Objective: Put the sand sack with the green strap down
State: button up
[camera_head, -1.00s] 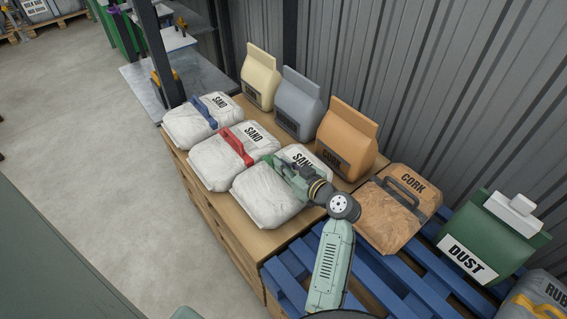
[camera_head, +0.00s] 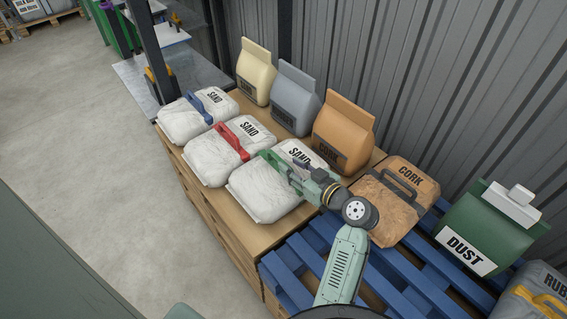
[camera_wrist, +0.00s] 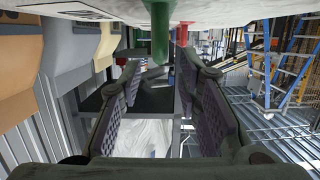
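The sand sack with the green strap (camera_head: 262,193) is a white sack lying flat on the wooden platform, nearest to me in a row of three sand sacks. Its green strap (camera_head: 271,160) shows just beyond my gripper (camera_head: 292,174). In the wrist view the strap (camera_wrist: 159,30) appears at the top, ahead of my gripper (camera_wrist: 160,82), below the white underside of the sack (camera_wrist: 230,10). The two padded fingers are spread apart with nothing between them. Part of the sack and its label are hidden behind my gripper.
Sand sacks with a red strap (camera_head: 207,160) and a blue strap (camera_head: 182,121) lie farther left on the wooden platform (camera_head: 237,228). Upright cream, grey and orange (camera_head: 342,133) bags stand behind.

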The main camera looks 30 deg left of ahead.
jog(key=b+v, duration=0.1)
jog(key=v, duration=0.5)
jog(key=shift+d, duration=0.1)
